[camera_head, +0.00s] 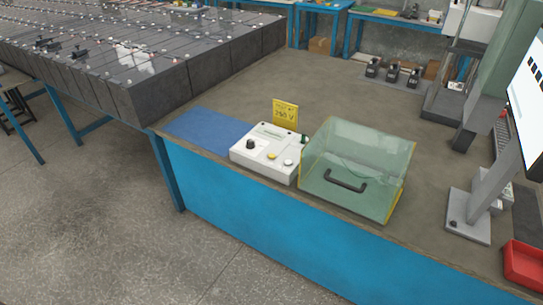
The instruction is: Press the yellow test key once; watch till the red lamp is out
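A white test box (262,151) sits near the front edge of the bench, with a black knob (250,144) on its top. A small round yellow key (271,156) is on its top face, right of the knob. A pale round part (288,162) sits at its right end; I cannot tell what it is. I see no lit red lamp on the box. A yellow sign (285,113) stands behind it. Neither of my grippers is in view.
A clear green-tinted cover (357,170) with yellow edges and a black handle stands right beside the box. A blue mat (210,134) lies to its left. Rows of dark batteries (150,75) fill the far left. A red tray (524,266) is at the right front.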

